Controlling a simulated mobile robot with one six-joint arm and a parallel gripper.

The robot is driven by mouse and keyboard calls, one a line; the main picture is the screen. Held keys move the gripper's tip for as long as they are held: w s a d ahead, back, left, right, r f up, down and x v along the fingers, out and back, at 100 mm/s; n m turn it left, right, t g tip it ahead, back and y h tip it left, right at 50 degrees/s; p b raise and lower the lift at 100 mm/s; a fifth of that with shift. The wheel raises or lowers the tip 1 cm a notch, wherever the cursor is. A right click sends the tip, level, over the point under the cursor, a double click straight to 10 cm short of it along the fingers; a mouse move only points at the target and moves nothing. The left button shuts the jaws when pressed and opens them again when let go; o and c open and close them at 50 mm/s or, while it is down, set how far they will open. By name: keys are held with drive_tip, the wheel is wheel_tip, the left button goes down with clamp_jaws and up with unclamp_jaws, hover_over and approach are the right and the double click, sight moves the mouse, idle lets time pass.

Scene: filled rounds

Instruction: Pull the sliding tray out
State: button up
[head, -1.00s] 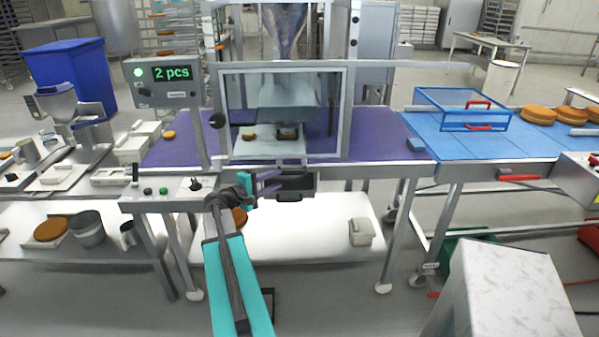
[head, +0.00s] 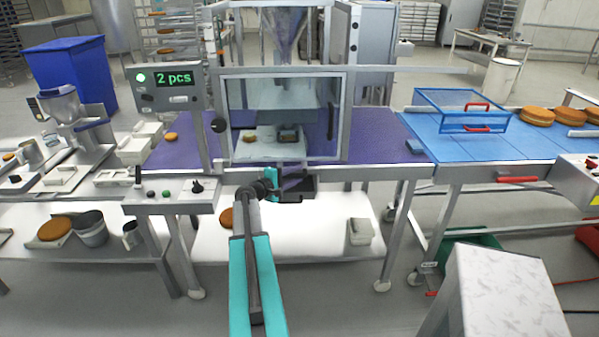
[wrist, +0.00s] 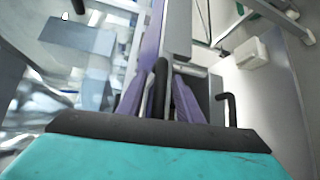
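The sliding tray (head: 303,187) is a dark box below the front edge of the purple-topped machine table. In the head view, my arm partly covers its left side. My gripper (head: 288,184) is at the left part of the tray front, with its purple fingers pointing toward it. In the wrist view, the two purple fingers (wrist: 160,96) stand apart, with a black bar showing between them. A bent black handle part (wrist: 229,108) shows to their right, beside the dark tray wall (wrist: 202,86). I cannot tell whether either finger touches the bar.
A clear-windowed guard (head: 285,118) stands above the tray. A control box (head: 172,192) with buttons is to the left. A white lower shelf (head: 300,242) holds a brown round (head: 227,218) and a pale container (head: 360,231). A grey box (head: 503,290) stands at front right.

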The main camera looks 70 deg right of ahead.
drive_tip(key=shift+p+x, duration=0.3)
drive_tip(key=shift+x, duration=0.95)
drive_tip(key=shift+c, duration=0.5)
